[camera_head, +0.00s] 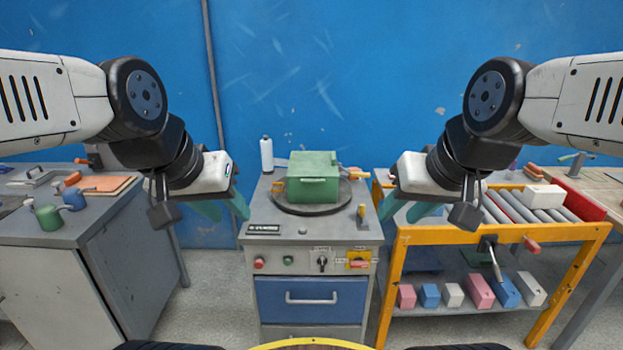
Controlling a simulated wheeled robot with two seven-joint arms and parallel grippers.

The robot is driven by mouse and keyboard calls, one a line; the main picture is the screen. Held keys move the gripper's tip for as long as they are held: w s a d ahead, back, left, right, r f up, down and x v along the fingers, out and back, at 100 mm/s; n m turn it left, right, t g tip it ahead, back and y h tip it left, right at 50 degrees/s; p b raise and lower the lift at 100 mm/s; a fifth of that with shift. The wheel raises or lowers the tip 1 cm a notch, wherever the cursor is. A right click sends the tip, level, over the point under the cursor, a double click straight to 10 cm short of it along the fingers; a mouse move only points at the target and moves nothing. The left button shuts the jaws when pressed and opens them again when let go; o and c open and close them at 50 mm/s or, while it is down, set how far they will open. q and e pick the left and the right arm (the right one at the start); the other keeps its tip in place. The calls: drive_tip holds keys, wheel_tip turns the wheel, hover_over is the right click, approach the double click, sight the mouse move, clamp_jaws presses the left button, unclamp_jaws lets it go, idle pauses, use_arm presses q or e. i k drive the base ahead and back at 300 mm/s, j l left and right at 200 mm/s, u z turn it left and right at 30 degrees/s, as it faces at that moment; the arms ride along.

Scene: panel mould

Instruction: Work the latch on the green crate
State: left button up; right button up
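The green crate (306,190) is a closed box with a lid. It sits on a dark round plate (318,210) on top of the grey cabinet in the middle. A small yellow-orange part (278,187) shows at its left side, and another orange part (356,173) shows behind its right side. I cannot tell which part is the latch. My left gripper (223,208) is left of the crate, with its teal fingers apart and nothing between them. My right gripper (406,209) is right of the crate, also with its fingers apart and empty. Neither touches the crate.
A white bottle (267,155) stands behind the crate on the left. A yellow lever (361,213) rises from the cabinet top (320,231) at the right. A grey bench (70,228) stands at left, an orange-framed cart (480,234) at right.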

sight(363, 174)
drive_tip(key=i+l, duration=0.15)
drive_tip(key=i, duration=0.5)
drive_tip(key=i+l, duration=0.2)
drive_tip(key=i, duration=0.4)
